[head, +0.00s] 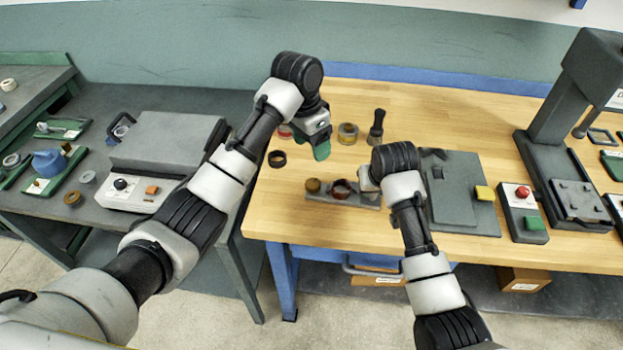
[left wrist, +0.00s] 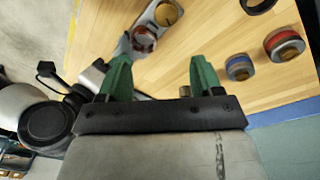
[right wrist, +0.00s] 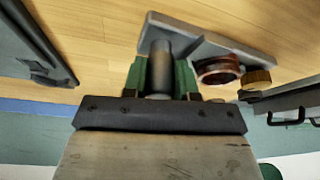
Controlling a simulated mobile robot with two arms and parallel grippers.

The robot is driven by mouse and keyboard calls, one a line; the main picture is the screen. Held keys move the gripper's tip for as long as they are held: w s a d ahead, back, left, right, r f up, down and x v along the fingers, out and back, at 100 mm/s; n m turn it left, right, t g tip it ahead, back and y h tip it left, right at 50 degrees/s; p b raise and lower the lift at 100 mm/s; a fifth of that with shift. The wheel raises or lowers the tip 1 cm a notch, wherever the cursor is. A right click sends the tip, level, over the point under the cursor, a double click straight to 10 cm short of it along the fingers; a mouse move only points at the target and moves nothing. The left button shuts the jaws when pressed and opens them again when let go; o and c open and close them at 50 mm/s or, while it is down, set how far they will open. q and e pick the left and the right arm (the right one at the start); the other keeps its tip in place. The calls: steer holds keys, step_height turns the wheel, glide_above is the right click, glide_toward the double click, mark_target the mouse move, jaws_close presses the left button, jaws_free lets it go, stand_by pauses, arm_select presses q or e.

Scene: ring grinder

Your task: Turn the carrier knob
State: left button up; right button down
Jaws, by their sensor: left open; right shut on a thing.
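The carrier is a flat grey plate (head: 325,196) on the wooden bench; it also shows in the left wrist view (left wrist: 122,48) and the right wrist view (right wrist: 205,42). A round brass knob (head: 313,185) sits at one end, also in the right wrist view (right wrist: 257,80). A red-brown ring (head: 341,189) sits beside the knob. My right gripper (right wrist: 160,72) is shut on an upright grey post (right wrist: 160,50) at the carrier's other end. My left gripper (head: 321,150) is open and empty above the bench, behind the carrier; its two green fingers (left wrist: 158,75) are spread apart.
A dark ring (head: 277,158), a brass-coloured round piece (head: 348,134) and a brush (head: 376,127) stand behind the carrier. A press (head: 565,130) stands far right.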

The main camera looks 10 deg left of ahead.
mark_target(313, 183)
arm_select(q)
steer(key=a+f+n+h, duration=0.2)
steer(key=a+n+h, duration=0.15)
steer(key=n, duration=2.55)
steer(key=shift+y, duration=0.45)
steer(key=x, duration=1.1)
steer(key=shift+s+a+f, duration=0.1)
steer(key=shift+a, duration=0.15)
steer(key=c, duration=0.9)
